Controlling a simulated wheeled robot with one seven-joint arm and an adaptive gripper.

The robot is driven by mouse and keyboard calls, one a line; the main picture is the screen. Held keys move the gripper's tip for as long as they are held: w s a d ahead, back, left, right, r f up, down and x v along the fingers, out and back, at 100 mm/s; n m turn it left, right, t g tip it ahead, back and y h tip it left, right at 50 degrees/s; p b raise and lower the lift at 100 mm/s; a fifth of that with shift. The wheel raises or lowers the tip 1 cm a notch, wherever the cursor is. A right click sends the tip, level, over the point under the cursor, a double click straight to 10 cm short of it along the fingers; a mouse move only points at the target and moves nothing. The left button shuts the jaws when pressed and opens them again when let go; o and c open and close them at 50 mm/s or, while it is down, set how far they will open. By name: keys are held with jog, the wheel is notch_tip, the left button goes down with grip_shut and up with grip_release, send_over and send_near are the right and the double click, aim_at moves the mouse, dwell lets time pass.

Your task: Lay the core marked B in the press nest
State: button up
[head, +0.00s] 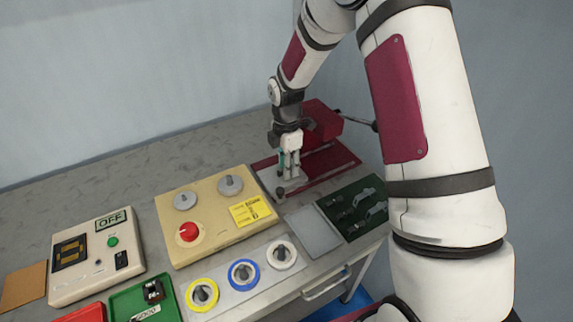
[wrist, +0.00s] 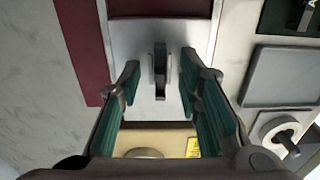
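My gripper (head: 288,165) is over the maroon-based machine (head: 345,160) at the back right of the bench. In the wrist view my gripper (wrist: 158,90) is open, its green-padded fingers apart. A dark narrow piece (wrist: 160,72) stands between them on a light grey plate (wrist: 130,50), with a gap to each finger. I cannot tell whether this piece is a core or a machine part. A dark green tray (head: 335,199) holds several grey pieces. A dark piece (head: 153,291) lies in the bright green tray (head: 122,302). No letter B is readable.
A beige box (head: 170,212) carries two grey knobs, a red knob and a yellow note. Yellow, blue and white ringed spools (head: 202,294) stand in front. A bare grey plate (head: 314,232) adjoins the dark green tray.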

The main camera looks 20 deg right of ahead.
notch_tip(320, 180, up, 12)
dwell(0.5)
dwell(0.3)
